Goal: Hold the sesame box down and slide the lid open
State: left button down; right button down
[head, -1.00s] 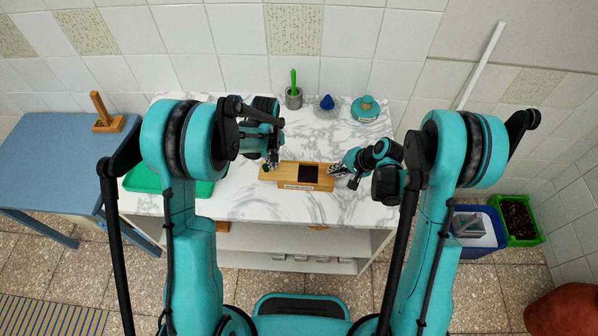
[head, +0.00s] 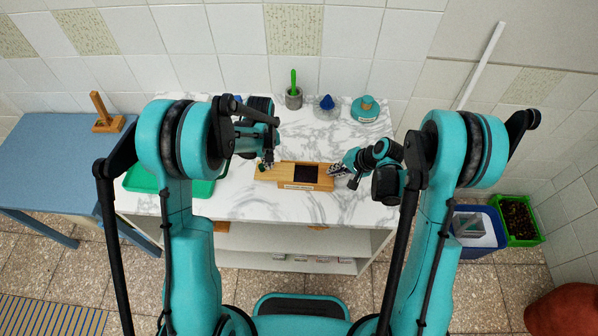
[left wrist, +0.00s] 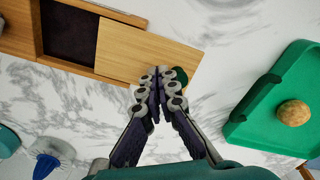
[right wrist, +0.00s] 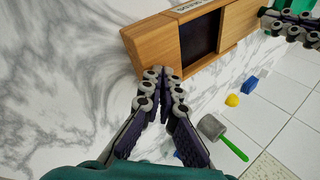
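The sesame box (head: 306,186) is a light wooden box with a label on its front, lying on the marbled counter. Its lid (left wrist: 140,52) is slid to the left and overhangs that end, showing a dark interior (head: 307,174). My left gripper (head: 266,166) is over the lid's outer end. Its fingertips are together beside a dark green knob (left wrist: 182,76), partly hidden by them. My right gripper (head: 337,170) has its fingertips together at the box's right end wall (right wrist: 158,50); whether they press on it is hard to tell.
A green tray (left wrist: 262,92) with a round brown item (left wrist: 293,113) lies left of the box. Clear counter lies in front.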

aim_at(272, 171)
pick_arm(q)
jog(key=shift+a, duration=0.15)
dwell(0.4)
jog(key=shift+d+r, duration=0.5)
jog(key=shift+d, duration=0.2)
notch_tip(272, 171, up, 7)
dwell(0.7)
jog(key=shift+r, duration=0.1)
pick_arm(e)
jog(key=shift+r, duration=0.15)
